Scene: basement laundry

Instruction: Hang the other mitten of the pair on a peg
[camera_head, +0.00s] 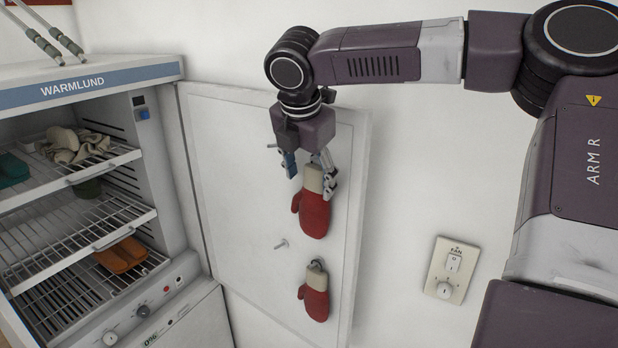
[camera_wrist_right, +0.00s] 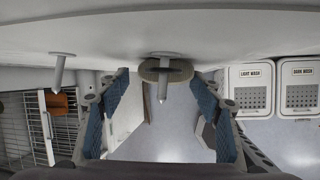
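A red mitten (camera_head: 313,212) with a cream cuff hangs on the inner face of the open cabinet door (camera_head: 235,190). In the right wrist view its cuff (camera_wrist_right: 148,70) shows as a ring around a peg (camera_wrist_right: 162,92). My right gripper (camera_head: 309,168) is open, one finger on each side of the cuff; in the wrist view both blue pads stand apart from it. A matching, smaller-looking red mitten (camera_head: 315,303) hangs on a lower peg (camera_head: 317,263). A bare peg (camera_head: 281,244) sticks out between them to the left. My left gripper is not in view.
The drying cabinet (camera_head: 110,75) stands open at left. Its racks hold cream knitwear (camera_head: 75,146), a teal item (camera_head: 12,168), a dark green item (camera_head: 88,188) and orange items (camera_head: 122,255). A fan switch (camera_head: 452,270) is on the wall right of the door.

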